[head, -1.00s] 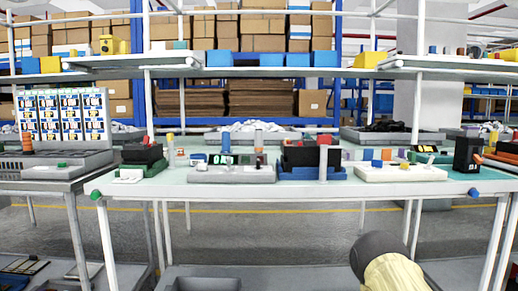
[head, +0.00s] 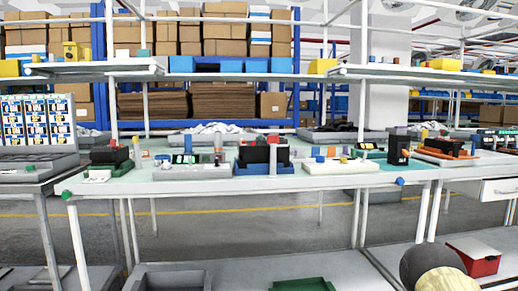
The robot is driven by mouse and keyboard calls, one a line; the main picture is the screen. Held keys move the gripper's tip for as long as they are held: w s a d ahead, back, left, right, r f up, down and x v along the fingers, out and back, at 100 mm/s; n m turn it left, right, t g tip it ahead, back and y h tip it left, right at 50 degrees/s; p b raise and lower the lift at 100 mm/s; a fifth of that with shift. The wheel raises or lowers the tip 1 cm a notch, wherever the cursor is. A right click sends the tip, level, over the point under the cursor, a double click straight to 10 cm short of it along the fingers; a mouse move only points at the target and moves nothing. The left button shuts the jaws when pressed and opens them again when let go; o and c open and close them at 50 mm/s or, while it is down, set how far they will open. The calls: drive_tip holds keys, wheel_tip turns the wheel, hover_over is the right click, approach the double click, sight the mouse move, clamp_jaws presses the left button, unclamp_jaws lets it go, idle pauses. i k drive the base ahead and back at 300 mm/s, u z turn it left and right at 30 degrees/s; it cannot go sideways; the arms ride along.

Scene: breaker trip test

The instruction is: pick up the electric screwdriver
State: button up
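I cannot clearly make out the electric screwdriver at this size. A black upright object (head: 398,151) stands near the right end of the workbench (head: 330,181). To its right, black and orange tool-like items (head: 446,147) lie in or on an orange-edged tray; I cannot tell whether one is the screwdriver. A dark rounded part and a beige part of my arm show at the bottom right, well in front of and below the bench top. My gripper's fingers are not in view.
A blue bin with black contents (head: 264,168), a grey tray (head: 191,172) and a cream tray (head: 340,166) stand on the bench. A shelf (head: 250,74) runs above. A red box (head: 475,257) and a green tray (head: 302,286) are low down. The bench's front strip is mostly clear.

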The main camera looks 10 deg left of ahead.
sight(218, 148)
drive_tip(key=z, duration=0.1)
drive_tip(key=i, duration=0.85)
drive_tip(key=u, duration=1.2)
